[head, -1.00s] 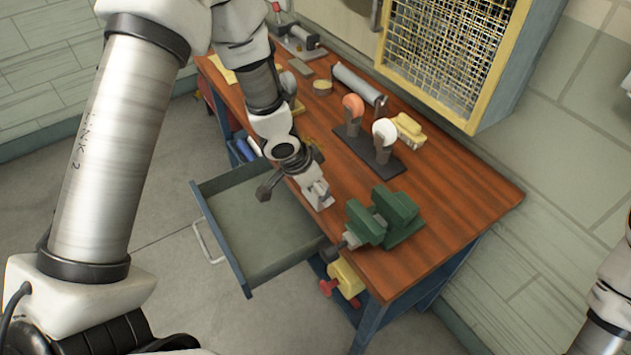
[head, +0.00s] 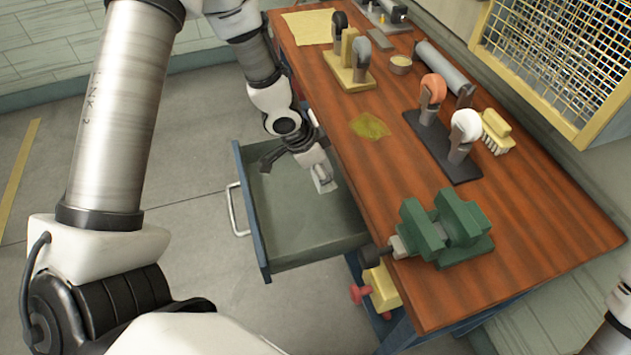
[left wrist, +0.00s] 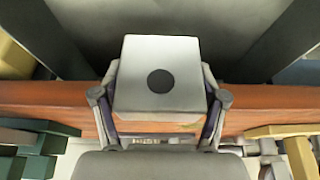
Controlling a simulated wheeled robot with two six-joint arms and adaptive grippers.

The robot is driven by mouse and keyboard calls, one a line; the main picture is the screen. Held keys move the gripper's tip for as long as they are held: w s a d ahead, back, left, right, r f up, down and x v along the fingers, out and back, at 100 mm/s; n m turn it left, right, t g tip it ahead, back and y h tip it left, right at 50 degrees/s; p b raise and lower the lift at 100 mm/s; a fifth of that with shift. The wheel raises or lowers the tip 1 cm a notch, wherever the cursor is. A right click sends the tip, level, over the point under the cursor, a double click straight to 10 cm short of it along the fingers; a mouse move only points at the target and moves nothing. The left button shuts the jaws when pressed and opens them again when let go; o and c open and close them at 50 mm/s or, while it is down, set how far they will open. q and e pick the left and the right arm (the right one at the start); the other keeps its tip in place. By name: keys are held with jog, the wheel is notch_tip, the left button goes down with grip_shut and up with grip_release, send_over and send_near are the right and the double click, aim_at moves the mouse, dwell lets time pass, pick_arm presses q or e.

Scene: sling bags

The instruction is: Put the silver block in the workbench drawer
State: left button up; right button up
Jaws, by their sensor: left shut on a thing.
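The silver block (left wrist: 160,75) has a dark round spot on its face and sits between the fingers of my left gripper (left wrist: 160,98) in the left wrist view. In the head view my left gripper (head: 318,176) is shut on the block (head: 326,186) and hangs over the open drawer (head: 290,232), toward its bench side. How high the block is above the drawer floor I cannot tell. The drawer is pulled out to the left of the workbench (head: 400,190) and looks empty. My right gripper is out of view.
A green vise (head: 445,228) is on the bench's near edge. A wire-mesh cabinet (head: 550,60) is behind. The floor left of the drawer is clear.

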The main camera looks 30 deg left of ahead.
pick_arm(q)
jog(key=f, duration=0.2)
jog(key=f+b, duration=0.1)
jog(key=f, duration=0.1)
jog(key=w+a+f+b, duration=0.1)
jog(key=f, duration=0.2)
jog(key=shift+a+f, duration=0.1)
jog(key=shift+s+d+r, duration=0.25)
jog(key=shift+r, duration=0.05)
jog(key=shift+f, duration=0.2)
jog(key=o, duration=1.7)
jog(key=shift+w, duration=0.1)
jog(key=shift+o, duration=0.2)
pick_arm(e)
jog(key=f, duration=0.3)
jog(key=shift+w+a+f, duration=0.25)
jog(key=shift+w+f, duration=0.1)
pick_arm(q)
jog(key=shift+r, duration=0.2)
jog(key=v, duration=1.2)
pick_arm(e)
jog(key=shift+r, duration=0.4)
pick_arm(q)
jog(key=shift+a+f, duration=0.1)
